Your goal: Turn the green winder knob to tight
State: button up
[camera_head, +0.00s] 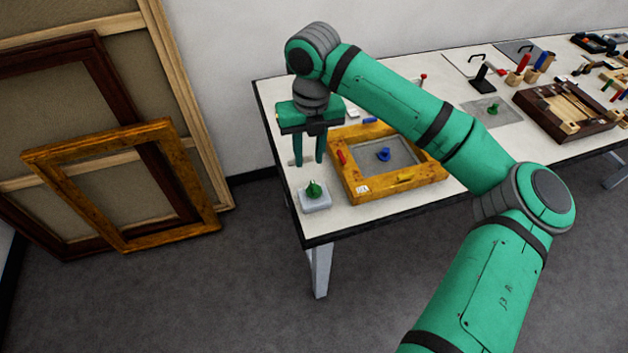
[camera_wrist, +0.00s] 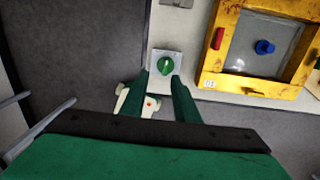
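The green winder knob (camera_head: 313,189) sits on a pale square base (camera_head: 316,206) at the table's front left corner. In the wrist view the knob (camera_wrist: 166,65) shows a light line across its top, and I see no readable tight mark. My gripper (camera_head: 307,163) points down, empty, with a gap between its two fingers. In the head view its tips appear above the knob and apart from it. In the wrist view the knob lies just beyond the fingertips (camera_wrist: 161,76), roughly in line with the gap.
A gilt frame (camera_head: 350,188) with a grey panel, a blue knob (camera_head: 384,154) and a red piece (camera_head: 341,157) lies close to the right. A wooden tray (camera_head: 528,99) and small tools lie farther right. Picture frames (camera_head: 45,163) lean on the wall; open floor lies in front.

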aim_at(315, 186)
jog(key=shift+h, duration=0.3)
jog(key=f, duration=0.6)
jog(key=d+f, duration=0.1)
jog(key=f, duration=0.3)
jog(key=shift+d, duration=0.1)
jog(key=shift+f, duration=0.15)
jog(key=shift+s, duration=0.1)
grip_shut()
